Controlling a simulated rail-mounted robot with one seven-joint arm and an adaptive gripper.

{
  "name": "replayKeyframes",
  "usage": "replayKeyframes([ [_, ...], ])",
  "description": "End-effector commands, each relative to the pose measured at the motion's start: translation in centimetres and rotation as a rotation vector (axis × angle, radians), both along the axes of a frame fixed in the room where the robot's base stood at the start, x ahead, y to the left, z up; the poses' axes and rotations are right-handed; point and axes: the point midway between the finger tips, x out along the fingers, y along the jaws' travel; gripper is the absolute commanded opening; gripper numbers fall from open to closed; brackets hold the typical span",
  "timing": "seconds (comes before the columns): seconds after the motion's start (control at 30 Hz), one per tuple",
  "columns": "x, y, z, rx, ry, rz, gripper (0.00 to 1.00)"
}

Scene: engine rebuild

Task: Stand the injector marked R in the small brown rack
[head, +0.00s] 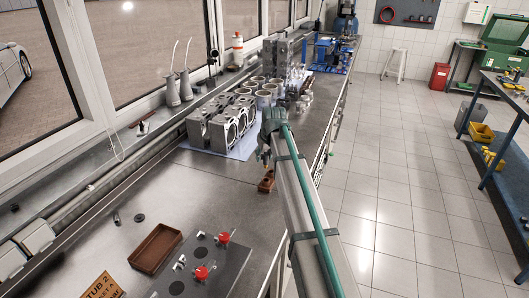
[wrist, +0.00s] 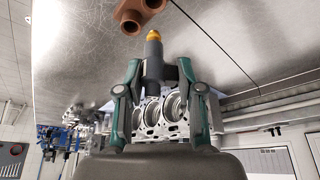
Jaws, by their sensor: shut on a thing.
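My gripper (wrist: 160,80) is shut on a grey injector (wrist: 153,58) with a yellow end, held between the two green fingers. No letter can be read on it. The small brown rack (wrist: 133,20) shows at the top of the wrist view with two round openings, just beyond the yellow end and apart from it. In the head view the rack (head: 267,184) stands on the bench near its right edge, just below my gripper (head: 263,156). The injector is too small to make out clearly there.
A brown open tray (head: 156,248) lies on the bench at front left, beside a grey plate (head: 205,268) with red-knobbed parts. Engine blocks (head: 225,122) stand on a blue mat behind my gripper. The bench left of the rack is largely clear.

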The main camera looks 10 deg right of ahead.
Motion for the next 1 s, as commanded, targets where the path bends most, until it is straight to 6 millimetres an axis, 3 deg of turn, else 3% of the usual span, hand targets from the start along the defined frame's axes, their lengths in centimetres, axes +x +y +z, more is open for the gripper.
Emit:
replayKeyframes([
  [0.6,-0.1,0.0,-4.4,0.0,0.0,0.0,0.0],
  [1.0,-0.1,0.0,-4.7,0.0,0.0,-0.001,0.0],
])
